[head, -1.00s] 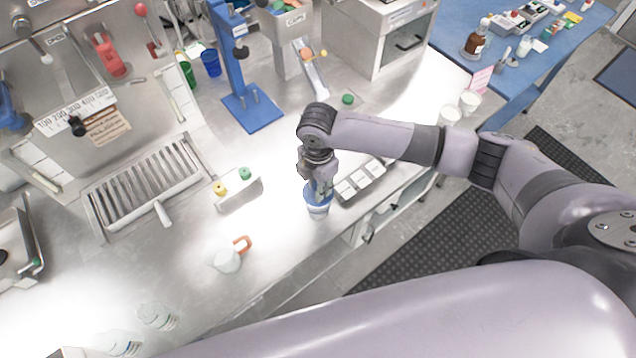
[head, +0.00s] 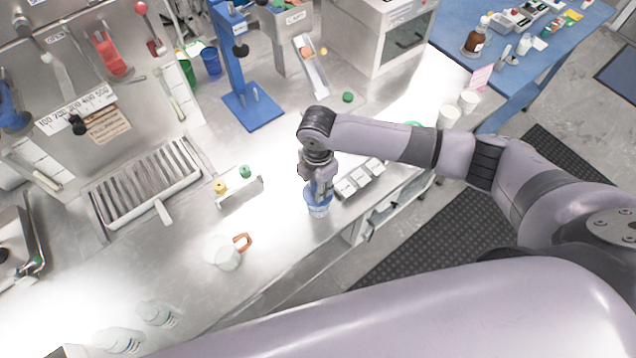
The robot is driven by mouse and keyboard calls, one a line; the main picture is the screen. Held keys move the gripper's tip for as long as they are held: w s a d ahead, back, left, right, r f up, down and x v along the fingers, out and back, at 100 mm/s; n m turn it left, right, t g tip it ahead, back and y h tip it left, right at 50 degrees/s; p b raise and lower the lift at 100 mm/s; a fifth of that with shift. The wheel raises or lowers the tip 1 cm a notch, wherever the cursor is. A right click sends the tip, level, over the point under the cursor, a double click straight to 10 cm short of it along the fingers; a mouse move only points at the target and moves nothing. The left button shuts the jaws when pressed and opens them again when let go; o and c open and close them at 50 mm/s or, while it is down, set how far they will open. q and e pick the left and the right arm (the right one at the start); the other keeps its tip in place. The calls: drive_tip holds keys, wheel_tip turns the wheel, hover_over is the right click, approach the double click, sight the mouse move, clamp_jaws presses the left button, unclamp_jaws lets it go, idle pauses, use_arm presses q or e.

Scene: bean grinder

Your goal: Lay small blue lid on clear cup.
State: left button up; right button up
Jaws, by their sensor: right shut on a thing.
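The small blue lid (head: 313,194) is at the top of the clear cup (head: 318,211), which stands on the steel counter near its front edge. My right gripper (head: 320,192) points down at the lid from above and is shut on it. The fingers hide part of the lid, so I cannot tell whether it rests fully on the rim. My left gripper is not in view.
A tray with white compartments (head: 358,180) sits just right of the cup. A small rack with yellow and green knobs (head: 240,190) and a clear jug with an orange handle (head: 228,253) stand to the left. Bare counter lies between them.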

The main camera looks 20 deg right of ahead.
drive_tip(key=shift+f, duration=0.35)
idle(0.5)
drive_tip(key=shift+p, duration=0.4)
idle(0.4)
drive_tip(key=o, duration=1)
drive_tip(key=shift+c, duration=0.2)
drive_tip(key=shift+o, duration=0.6)
drive_tip(key=o, duration=0.5)
drive_tip(key=shift+c, duration=0.2)
